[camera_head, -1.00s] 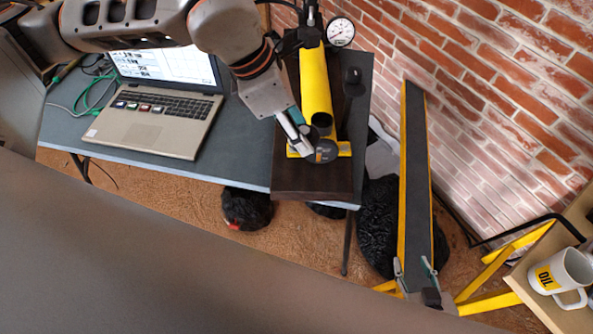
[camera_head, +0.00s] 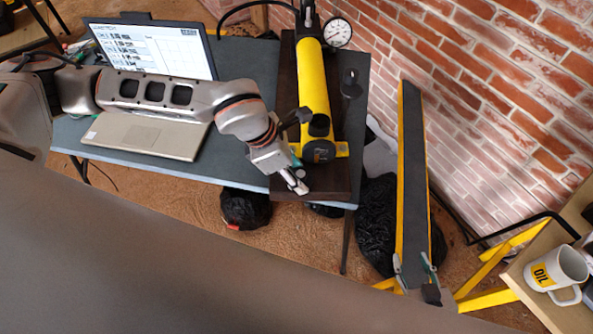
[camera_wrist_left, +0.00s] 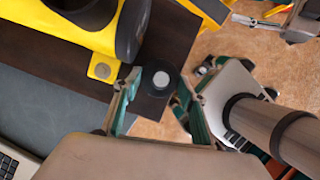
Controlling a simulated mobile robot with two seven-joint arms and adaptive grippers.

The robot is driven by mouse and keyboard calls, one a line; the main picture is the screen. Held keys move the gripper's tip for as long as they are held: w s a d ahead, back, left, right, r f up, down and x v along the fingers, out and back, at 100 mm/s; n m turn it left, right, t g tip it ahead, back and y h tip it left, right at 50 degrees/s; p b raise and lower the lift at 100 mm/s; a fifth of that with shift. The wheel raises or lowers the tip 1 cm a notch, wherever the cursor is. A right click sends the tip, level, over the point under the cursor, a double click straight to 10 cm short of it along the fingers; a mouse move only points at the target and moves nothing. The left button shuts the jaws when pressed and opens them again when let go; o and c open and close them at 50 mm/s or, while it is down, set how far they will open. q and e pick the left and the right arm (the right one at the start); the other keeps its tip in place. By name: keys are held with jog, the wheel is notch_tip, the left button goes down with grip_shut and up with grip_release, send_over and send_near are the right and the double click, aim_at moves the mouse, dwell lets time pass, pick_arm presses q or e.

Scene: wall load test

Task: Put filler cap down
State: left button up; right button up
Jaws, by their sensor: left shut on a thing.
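The filler cap (camera_wrist_left: 161,78) is a black round piece with a pale disc in its middle. In the wrist view it sits between the fingertips of my left gripper (camera_wrist_left: 156,90), which is shut on it. In the head view my left gripper (camera_head: 297,184) is low over the front end of a dark board (camera_head: 325,185), just in front of the yellow pump cylinder (camera_head: 314,85). The cylinder's black end piece (camera_head: 319,150) has a dark upright filler neck (camera_head: 319,124). Whether the cap touches the board is hard to tell.
A laptop (camera_head: 150,135) is partly behind my left arm on the grey table (camera_head: 240,60). A pressure gauge (camera_head: 337,33) and a small black object (camera_head: 351,83) are near the cylinder. Bare board lies right of my gripper. A white mug (camera_head: 556,271) stands far right.

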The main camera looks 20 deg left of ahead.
pick_arm(q)
jog(key=shift+f, duration=0.15)
jog(key=o, duration=1)
jog(key=shift+r, duration=0.4)
jog(key=b+v, duration=0.1)
jog(key=v, duration=1)
jog(key=shift+a+r, duration=0.2)
jog(key=shift+r, duration=0.05)
jog(key=shift+s, duration=0.15)
